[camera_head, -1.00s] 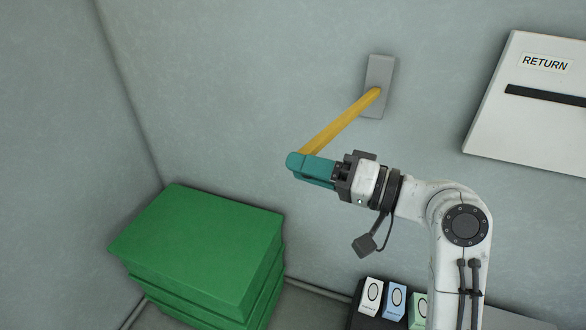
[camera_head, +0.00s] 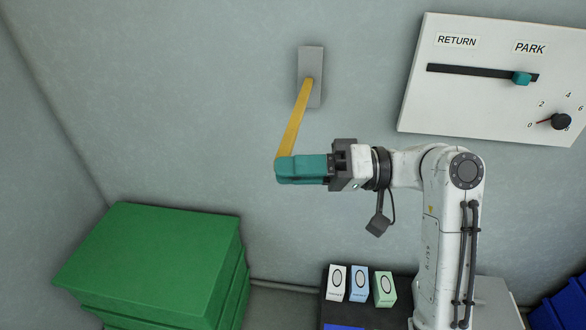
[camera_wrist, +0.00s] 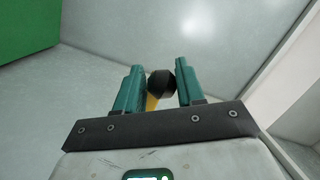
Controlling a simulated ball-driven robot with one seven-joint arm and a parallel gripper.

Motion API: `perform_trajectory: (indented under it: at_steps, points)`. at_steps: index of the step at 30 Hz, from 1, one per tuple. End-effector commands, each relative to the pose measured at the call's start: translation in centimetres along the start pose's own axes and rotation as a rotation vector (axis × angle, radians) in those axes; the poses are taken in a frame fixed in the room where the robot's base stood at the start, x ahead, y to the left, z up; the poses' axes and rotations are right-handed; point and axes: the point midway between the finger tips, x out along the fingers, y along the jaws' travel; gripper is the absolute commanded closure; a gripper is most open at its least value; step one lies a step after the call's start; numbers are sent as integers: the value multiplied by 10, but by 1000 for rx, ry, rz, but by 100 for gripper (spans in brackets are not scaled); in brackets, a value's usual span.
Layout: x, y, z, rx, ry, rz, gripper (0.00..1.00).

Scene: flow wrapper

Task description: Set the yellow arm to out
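The yellow arm (camera_head: 296,118) is a bar hinged on a grey wall plate (camera_head: 314,92). It hangs down and slightly left from its pivot. My gripper (camera_head: 284,169) is at its lower end, with teal fingers that hide the tip in the head view. In the wrist view the arm's black knob (camera_wrist: 160,84) sits between the two fingers, close against both, with a bit of the yellow bar (camera_wrist: 151,103) below it. My gripper (camera_wrist: 160,76) appears shut on this knob. No "out" label is visible near the arm.
A white panel (camera_head: 470,105) at right has RETURN and PARK labels, a teal slider (camera_head: 521,78) near PARK and a black dial (camera_head: 561,121). Green stacked crates (camera_head: 150,255) stand lower left. Several small boxes (camera_head: 359,284) stand below my arm. A blue bin (camera_head: 562,308) is lower right.

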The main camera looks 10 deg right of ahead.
Motion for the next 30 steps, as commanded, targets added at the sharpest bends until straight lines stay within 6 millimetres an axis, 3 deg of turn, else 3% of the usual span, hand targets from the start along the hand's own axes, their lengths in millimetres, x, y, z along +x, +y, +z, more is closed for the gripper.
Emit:
perform_trajectory:
  at_steps: [1,6,20,25,30]
  points:
    - [-2,-7,-7,-17,18,-6,58]
    - [-2,-6,-7,-14,18,-5,43]
    - [-2,-2,-4,-5,11,-2,43]
    - [-20,0,-3,-6,14,-1,43]
    - [-53,0,-3,-6,16,0,43]
